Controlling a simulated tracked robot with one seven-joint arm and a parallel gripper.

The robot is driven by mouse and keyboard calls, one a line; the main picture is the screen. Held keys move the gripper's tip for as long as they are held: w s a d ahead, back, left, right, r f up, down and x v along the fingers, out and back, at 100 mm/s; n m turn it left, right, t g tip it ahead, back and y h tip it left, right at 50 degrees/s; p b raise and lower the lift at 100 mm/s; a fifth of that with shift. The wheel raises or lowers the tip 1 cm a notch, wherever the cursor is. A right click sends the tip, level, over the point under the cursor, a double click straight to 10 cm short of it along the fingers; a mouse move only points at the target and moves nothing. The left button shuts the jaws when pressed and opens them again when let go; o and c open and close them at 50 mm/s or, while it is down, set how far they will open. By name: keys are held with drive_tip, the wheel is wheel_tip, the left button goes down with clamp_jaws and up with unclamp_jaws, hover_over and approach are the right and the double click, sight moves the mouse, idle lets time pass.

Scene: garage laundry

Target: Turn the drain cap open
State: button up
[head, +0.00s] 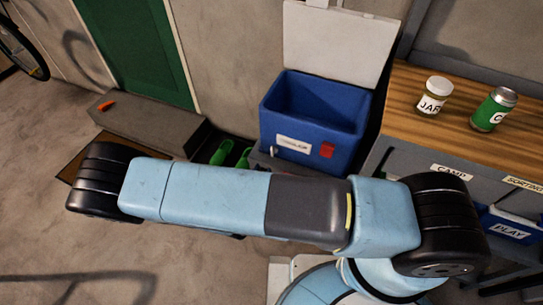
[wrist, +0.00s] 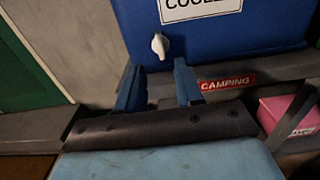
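The drain cap (wrist: 160,45) is a small white knob low on the front of the blue cooler (wrist: 125,22), left of its white label. Its lever part points roughly up and down. My gripper (wrist: 158,78) is open, with two blue fingers apart and nothing between them. In the wrist view the cap shows just beyond the fingertips, about between them, and I see no contact. In the head view the cooler (head: 308,118) stands with its white lid (head: 338,45) raised. My arm hides the gripper there.
The cooler rests on a grey shelf with a red CAMPING label (wrist: 227,82). A pink box (wrist: 290,115) sits lower right. A wooden counter (head: 450,95) holds a jar (head: 434,95) and a green can (head: 493,110). A grey step (head: 150,125) and green shoes (head: 222,152) lie left.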

sight(272, 153)
drive_tip(key=x, duration=0.8)
drive_tip(key=shift+w+d, duration=0.1)
drive_tip(key=shift+w, duration=0.05)
clamp_jaws()
drive_tip(key=shift+d, duration=0.25)
drive_tip(key=shift+a, duration=0.15)
